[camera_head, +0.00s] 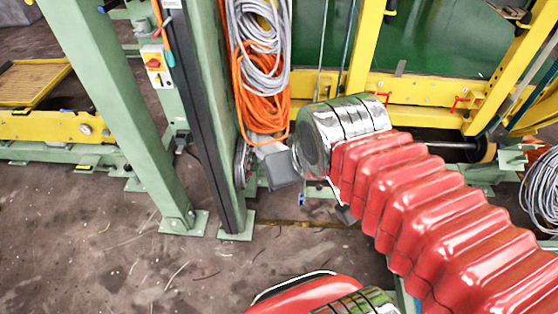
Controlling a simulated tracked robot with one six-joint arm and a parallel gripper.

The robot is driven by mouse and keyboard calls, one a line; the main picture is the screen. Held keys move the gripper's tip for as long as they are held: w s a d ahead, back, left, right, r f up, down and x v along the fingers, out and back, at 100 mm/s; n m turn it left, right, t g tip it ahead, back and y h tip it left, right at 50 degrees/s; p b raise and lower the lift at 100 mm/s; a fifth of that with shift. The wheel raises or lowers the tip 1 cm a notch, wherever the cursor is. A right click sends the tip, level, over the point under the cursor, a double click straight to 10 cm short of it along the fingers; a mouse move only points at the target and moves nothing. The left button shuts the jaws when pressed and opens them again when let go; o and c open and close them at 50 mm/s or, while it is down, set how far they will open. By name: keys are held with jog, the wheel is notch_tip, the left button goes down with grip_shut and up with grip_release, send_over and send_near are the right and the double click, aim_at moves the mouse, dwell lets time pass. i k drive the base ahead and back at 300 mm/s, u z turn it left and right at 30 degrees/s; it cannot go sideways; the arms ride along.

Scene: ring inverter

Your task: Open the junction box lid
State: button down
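A small grey box (281,169), which looks like the junction box, shows near the foot of the green post, below the hanging cables. I cannot tell whether its lid is open or shut. My red ribbed arm reaches in from the lower right and ends in a chrome joint just right of and above the box, partly in front of that area. A small dark tip (344,213) below this joint may be part of my gripper. The rest of the gripper is hidden by my arm, and its fingers cannot be made out.
Orange cable (259,105) and grey cable (258,35) hang on the green post (203,100) above the box. A control box with a red button (154,64) is at left. A yellow frame (432,92) stands behind. The floor (90,245) at lower left is mostly clear.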

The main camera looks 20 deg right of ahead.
aim_at(260, 152)
jog(key=u, duration=0.4)
jog(key=i, duration=1.15)
jog(key=u, duration=0.45)
